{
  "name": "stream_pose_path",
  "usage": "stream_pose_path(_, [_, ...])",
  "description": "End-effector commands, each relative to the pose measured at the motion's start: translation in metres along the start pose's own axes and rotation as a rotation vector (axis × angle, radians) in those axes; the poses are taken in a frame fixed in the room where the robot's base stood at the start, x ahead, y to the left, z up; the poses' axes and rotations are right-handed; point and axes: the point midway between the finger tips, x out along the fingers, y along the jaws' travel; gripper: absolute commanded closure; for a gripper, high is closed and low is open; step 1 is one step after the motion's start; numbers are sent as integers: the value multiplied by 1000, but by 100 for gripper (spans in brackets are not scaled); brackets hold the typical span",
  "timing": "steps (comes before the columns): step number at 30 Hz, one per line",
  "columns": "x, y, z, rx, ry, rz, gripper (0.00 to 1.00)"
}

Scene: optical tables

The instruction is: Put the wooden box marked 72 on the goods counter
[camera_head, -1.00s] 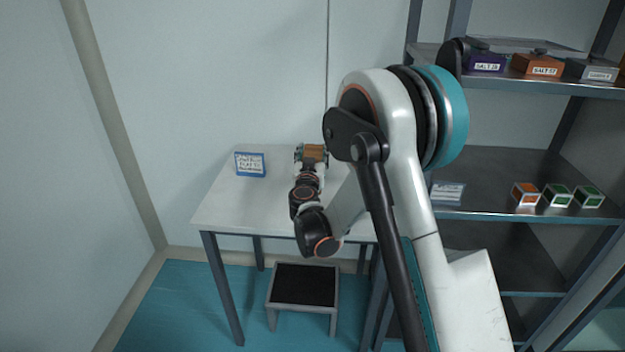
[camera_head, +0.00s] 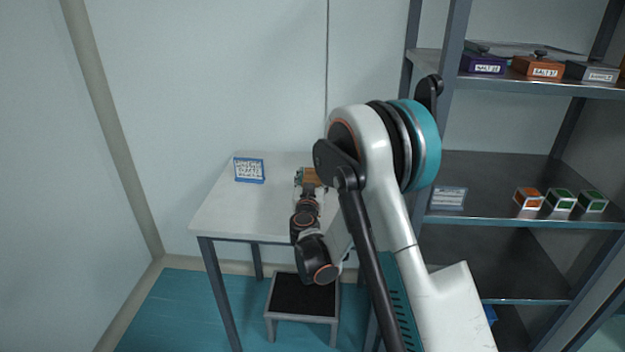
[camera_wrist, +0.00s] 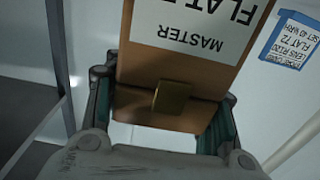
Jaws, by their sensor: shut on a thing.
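The wooden box (camera_wrist: 186,60) is brown with a brass-coloured clasp and a white label reading "MASTER" and "FLAT", upside down in the wrist view. Its number is out of view. My gripper (camera_wrist: 165,112) is shut on it, one finger on each side. In the head view the box (camera_head: 311,175) and my gripper (camera_head: 309,188) are over the back of a white-topped table (camera_head: 232,215), apparently the counter. I cannot tell whether the box touches the top. A blue-framed sign (camera_head: 249,170) stands left of the box; in the wrist view the sign (camera_wrist: 292,42) includes "FLAT 72".
A metal shelf rack (camera_head: 520,222) stands right of the table, with small orange and green-topped boxes and a label card (camera_head: 448,197). Salt boxes (camera_head: 538,67) sit above. A low stool (camera_head: 303,297) is below the table.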

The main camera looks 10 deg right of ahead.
Motion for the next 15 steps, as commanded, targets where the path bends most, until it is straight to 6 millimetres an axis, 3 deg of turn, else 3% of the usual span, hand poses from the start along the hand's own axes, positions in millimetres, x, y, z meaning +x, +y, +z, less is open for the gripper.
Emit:
stream_pose_path(1, [0,0,1,0,0,0,42])
stream_pose_path(3, [0,0,1,0,0,0,29])
stream_pose_path(15, [0,0,-2,0,0,0,29])
